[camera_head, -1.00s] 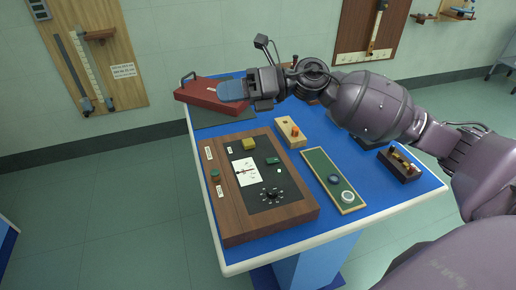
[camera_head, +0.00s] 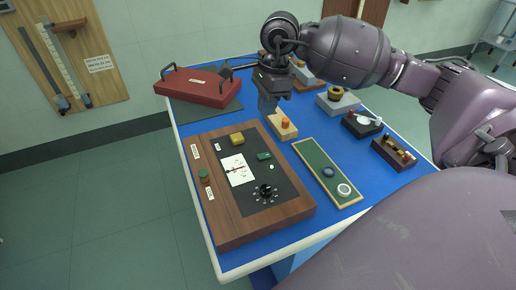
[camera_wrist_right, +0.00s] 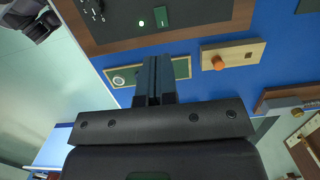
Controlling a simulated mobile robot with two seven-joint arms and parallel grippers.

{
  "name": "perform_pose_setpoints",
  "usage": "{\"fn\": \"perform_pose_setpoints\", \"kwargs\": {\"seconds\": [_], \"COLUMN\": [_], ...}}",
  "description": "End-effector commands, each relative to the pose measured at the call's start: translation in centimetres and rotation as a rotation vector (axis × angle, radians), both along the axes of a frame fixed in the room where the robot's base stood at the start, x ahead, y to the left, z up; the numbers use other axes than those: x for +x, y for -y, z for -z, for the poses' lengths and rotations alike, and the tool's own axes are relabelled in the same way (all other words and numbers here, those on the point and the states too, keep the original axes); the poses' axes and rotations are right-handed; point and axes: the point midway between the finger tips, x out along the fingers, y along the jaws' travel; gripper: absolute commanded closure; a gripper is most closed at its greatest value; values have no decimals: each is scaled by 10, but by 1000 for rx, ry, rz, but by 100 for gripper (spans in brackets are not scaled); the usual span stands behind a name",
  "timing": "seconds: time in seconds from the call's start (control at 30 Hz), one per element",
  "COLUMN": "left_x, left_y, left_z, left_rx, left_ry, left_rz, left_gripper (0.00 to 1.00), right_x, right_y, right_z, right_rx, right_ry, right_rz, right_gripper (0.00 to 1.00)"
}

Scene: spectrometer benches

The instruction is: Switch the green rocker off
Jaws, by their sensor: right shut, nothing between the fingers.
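The green rocker (camera_head: 264,156) is a small rectangle on the black plate of the wooden panel (camera_head: 266,226). A small pale lamp (camera_head: 271,167) sits beside it. In the right wrist view the rocker (camera_wrist_right: 162,16) is at the top, and the lamp (camera_wrist_right: 141,22) beside it looks lit. My right gripper (camera_head: 268,110) points down beyond the panel's far edge, beside the wooden block with the orange knob (camera_head: 286,122). Its fingers (camera_wrist_right: 153,72) are shut and empty, apart from the rocker. My left gripper is out of view.
A red case (camera_head: 198,86) lies at the back left. A green board (camera_head: 327,171) lies right of the panel.

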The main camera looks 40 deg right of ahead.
Motion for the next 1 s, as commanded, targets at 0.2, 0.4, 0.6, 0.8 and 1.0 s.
{"fn": "perform_pose_setpoints", "kwargs": {"seconds": [0.2, 0.4, 0.6, 0.8, 1.0], "left_x": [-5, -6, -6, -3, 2], "left_y": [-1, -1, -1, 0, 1], "left_z": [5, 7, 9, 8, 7], "left_rx": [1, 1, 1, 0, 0], "left_ry": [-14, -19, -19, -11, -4], "left_rz": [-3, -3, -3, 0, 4], "left_gripper": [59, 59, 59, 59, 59], "right_x": [-1, -1, -1, 0, 1], "right_y": [1, 0, -2, -7, -12], "right_z": [0, 1, 15, 48, 84], "right_rx": [-5, -3, -1, 0, 0], "right_ry": [-6, -5, -8, -10, -10], "right_rz": [-20, -19, -18, -19, -19], "right_gripper": [100, 100, 100, 100, 100]}}
